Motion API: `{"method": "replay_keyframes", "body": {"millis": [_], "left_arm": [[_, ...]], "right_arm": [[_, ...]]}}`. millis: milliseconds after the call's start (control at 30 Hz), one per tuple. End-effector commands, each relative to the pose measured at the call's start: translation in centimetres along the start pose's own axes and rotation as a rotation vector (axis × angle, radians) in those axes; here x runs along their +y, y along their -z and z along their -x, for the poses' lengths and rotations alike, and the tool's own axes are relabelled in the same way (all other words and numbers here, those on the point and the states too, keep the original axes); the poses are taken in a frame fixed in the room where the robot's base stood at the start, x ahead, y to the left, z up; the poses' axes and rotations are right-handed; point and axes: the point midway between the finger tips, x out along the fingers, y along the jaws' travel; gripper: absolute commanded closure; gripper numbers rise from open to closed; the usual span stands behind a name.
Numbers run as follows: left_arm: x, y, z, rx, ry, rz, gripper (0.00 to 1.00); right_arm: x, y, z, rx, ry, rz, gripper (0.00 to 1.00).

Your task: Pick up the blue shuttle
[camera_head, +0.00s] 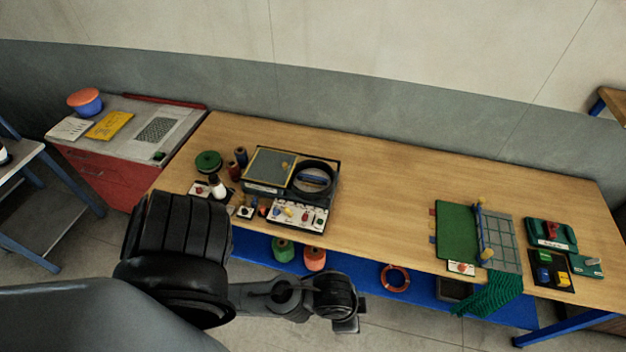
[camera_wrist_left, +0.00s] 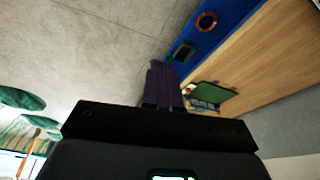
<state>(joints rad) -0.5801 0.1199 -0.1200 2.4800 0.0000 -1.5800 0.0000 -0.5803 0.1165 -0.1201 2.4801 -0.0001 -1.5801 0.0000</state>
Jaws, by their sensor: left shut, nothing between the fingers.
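A small blue item (camera_head: 313,179), which may be the blue shuttle, lies inside a round black-rimmed holder (camera_head: 331,192) on the workbench; its shape is too small to be sure of. My left arm comes in from the lower left, and its gripper (camera_head: 346,325) is in front of the bench, out over the floor and well apart from the blue item. In the left wrist view the dark fingers (camera_wrist_left: 163,85) are together with nothing between them. The blue item cannot be made out in that view. My right gripper is in neither view.
The wooden bench (camera_head: 390,190) has clear room in its middle. A square yellow-edged tray (camera_head: 270,168) stands left of the holder, with spools nearby. A green mat (camera_head: 456,232) and green net (camera_head: 490,294) are at the right. A blue lower shelf (camera_head: 365,283) holds spools and an orange ring (camera_head: 395,278).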

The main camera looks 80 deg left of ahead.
Motion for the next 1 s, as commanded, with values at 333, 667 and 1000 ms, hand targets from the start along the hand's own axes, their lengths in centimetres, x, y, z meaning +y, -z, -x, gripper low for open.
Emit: {"method": "replay_keyframes", "body": {"millis": [333, 667, 1000], "left_arm": [[0.00, 0.00, 0.00, 0.000, 0.000, 0.000, 1.00], [0.00, 0.00, 0.00, 0.000, 0.000, 0.000, 0.59], [-0.02, 0.05, -0.05, 0.001, 0.001, -0.001, 0.49]], "right_arm": [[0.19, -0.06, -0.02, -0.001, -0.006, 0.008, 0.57], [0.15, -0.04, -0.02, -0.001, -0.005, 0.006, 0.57], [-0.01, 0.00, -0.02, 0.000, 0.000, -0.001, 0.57]]}}
